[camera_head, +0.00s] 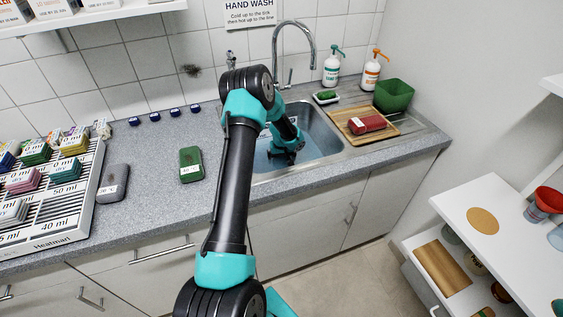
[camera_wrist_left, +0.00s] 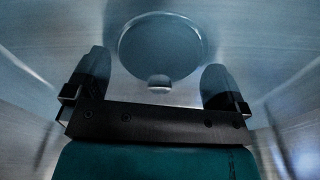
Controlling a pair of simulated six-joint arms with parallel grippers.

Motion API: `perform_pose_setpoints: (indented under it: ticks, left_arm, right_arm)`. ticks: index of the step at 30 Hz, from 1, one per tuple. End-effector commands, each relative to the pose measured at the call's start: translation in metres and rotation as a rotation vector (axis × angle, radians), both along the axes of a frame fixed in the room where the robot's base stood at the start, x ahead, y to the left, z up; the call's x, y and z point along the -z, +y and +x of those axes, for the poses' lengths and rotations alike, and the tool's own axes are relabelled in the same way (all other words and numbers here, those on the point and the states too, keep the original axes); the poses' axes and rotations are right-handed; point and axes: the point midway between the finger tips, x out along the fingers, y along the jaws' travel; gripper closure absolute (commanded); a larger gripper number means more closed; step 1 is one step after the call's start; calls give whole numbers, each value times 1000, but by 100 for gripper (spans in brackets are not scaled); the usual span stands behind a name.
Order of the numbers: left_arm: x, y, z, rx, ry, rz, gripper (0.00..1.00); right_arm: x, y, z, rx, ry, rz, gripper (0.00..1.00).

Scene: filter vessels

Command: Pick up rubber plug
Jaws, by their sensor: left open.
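The steel sink basin (camera_head: 318,130) is set in the grey counter, with a bluish floor. My left gripper (camera_head: 283,157) reaches down into it. In the left wrist view, my left gripper (camera_wrist_left: 158,84) has its two dark fingers wide apart with nothing between them. Beyond the fingertips, a round blue-grey disc (camera_wrist_left: 160,45) lies on the basin floor, with a small pale tab (camera_wrist_left: 159,82) at its near edge. It looks like the rubber plug over the drain, but I cannot be sure. In the head view my arm and gripper hide that spot. My right gripper is not in view.
A curved tap (camera_head: 309,42) rises behind the basin. Right of it are a wooden tray (camera_head: 350,132) with a red vessel (camera_head: 366,124), a green tub (camera_head: 393,94) and two pump bottles.

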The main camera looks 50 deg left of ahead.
Motion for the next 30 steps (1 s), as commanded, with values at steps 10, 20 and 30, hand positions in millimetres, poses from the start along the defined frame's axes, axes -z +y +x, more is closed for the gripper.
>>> perform_pose_setpoints:
  ticks: [10, 20, 30]
  left_arm:
    - [0, 0, 0, 0, 0, 0, 0]
    - [0, 0, 0, 0, 0, 0, 26]
    - [-1, 0, 0, 0, 0, 0, 42]
  right_arm:
    - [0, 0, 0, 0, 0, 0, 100]
    - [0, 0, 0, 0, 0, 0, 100]
    - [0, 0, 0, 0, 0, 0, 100]
